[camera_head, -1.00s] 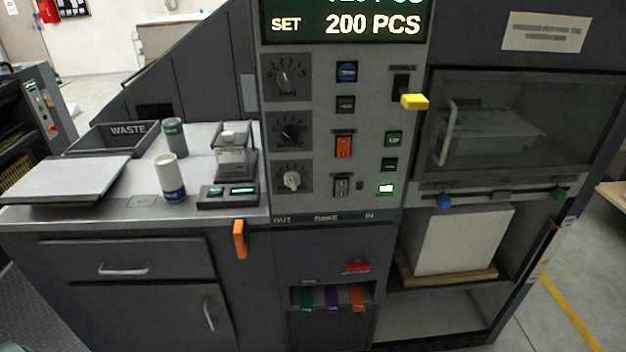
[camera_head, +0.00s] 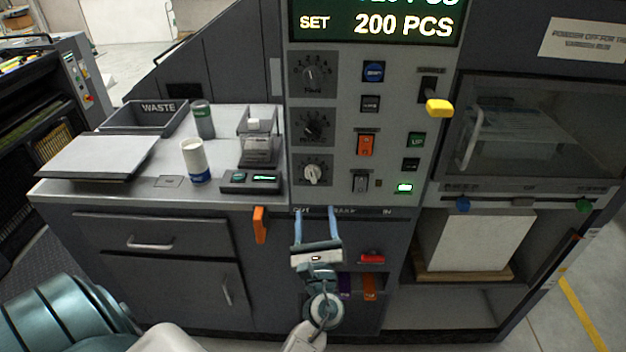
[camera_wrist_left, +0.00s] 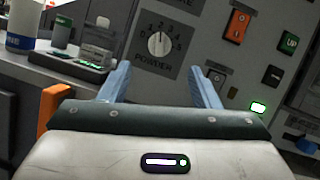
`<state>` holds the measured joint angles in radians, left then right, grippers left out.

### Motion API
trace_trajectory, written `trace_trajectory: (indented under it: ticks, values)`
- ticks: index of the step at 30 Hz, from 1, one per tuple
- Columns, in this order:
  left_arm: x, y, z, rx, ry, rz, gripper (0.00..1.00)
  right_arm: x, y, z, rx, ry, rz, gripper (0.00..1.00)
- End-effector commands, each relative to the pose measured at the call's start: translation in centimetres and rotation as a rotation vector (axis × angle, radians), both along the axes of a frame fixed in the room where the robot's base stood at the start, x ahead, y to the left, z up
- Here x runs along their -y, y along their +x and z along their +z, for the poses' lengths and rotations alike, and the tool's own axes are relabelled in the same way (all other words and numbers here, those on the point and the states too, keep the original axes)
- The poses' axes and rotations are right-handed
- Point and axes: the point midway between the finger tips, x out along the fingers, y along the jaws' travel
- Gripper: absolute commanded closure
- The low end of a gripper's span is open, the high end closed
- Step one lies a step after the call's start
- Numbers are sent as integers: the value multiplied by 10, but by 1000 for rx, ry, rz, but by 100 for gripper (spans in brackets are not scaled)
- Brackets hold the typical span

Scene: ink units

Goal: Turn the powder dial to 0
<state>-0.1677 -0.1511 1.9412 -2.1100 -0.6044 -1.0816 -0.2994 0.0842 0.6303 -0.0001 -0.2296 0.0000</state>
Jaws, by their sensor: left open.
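The powder dial (camera_head: 312,173) is the lowest of three dials on the grey control panel, with a pale knob. In the left wrist view the powder dial (camera_wrist_left: 158,44) has "POWDER" printed under it and numbers around it. Its pointer stands near upright, away from the 0 at the left; the exact number is hard to read. My left gripper (camera_head: 313,212) is open and empty, below the dial and apart from it, fingers pointing up toward the panel. In the left wrist view its blue fingers (camera_wrist_left: 160,80) stand apart on either side below the dial. My right gripper is not seen.
Two more dials (camera_head: 313,127) sit above. An orange rocker switch (camera_head: 366,145) and a grey switch (camera_head: 360,182) are right of the dials. An orange lever (camera_head: 260,224) hangs at the counter edge. A scale (camera_head: 250,182) stands left of the panel.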

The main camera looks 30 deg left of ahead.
Motion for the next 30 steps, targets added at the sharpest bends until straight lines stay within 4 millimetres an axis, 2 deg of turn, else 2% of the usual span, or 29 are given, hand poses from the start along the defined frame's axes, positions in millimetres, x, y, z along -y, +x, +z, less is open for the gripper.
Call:
trace_trajectory:
  ticks: [6,15,21,29,30]
  values:
    - [-22,29,21,1,4,-1,43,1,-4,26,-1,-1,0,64]
    - [-50,65,35,-1,-1,-3,43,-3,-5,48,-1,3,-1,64]
    - [-57,74,37,-1,-3,-2,43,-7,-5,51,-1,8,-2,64]
    - [-57,75,36,-2,-4,-2,43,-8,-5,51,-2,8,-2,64]
    - [-57,75,36,-2,-4,-2,51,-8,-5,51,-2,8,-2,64]
